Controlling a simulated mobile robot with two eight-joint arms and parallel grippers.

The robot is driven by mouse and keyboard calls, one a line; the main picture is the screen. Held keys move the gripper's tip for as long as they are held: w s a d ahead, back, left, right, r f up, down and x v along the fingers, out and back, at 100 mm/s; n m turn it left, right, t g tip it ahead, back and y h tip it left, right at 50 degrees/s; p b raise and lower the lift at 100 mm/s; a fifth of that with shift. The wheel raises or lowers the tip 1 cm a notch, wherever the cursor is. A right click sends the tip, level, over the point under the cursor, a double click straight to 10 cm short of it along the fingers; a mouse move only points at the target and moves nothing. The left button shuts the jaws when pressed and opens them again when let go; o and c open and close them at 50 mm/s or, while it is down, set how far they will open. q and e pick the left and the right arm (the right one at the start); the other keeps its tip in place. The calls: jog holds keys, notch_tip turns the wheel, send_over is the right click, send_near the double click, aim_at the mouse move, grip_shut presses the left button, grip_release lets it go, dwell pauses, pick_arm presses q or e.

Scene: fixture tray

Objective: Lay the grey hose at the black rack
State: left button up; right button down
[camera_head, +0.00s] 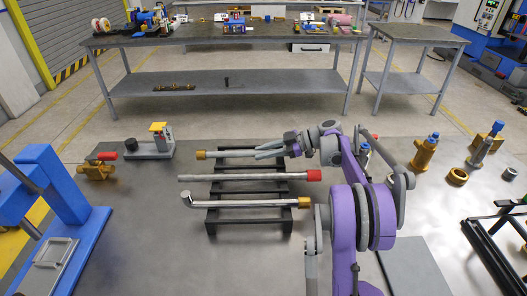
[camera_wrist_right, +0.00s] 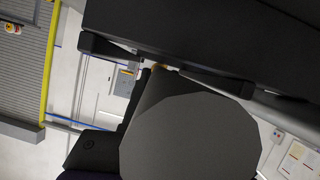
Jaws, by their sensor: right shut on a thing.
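The black rack (camera_head: 250,222) lies on the grey table in the head view, with several crossbars. A grey hose (camera_head: 228,154) with a brass end (camera_head: 201,155) lies across its far end. My right gripper (camera_head: 262,153) is shut on this hose near the rack's far right part. My gripper hides the hose's right part, and I cannot tell whether the hose touches the rack. In the right wrist view, a large dark grey rounded shape (camera_wrist_right: 190,130) fills the middle, close to the camera. My left gripper is not in view.
A grey tube with a red end (camera_head: 314,175) and a chrome pipe with a bent end (camera_head: 240,203) lie across the rack. A blue press (camera_head: 60,200) stands at left, brass fittings (camera_head: 424,154) at right. Bare table lies left of the rack.

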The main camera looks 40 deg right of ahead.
jog(key=shift+f, duration=0.25)
jog(key=c, duration=0.6)
grip_release()
jog(key=v, duration=1)
jog(key=shift+s+d, duration=0.25)
jog(key=shift+s, duration=0.05)
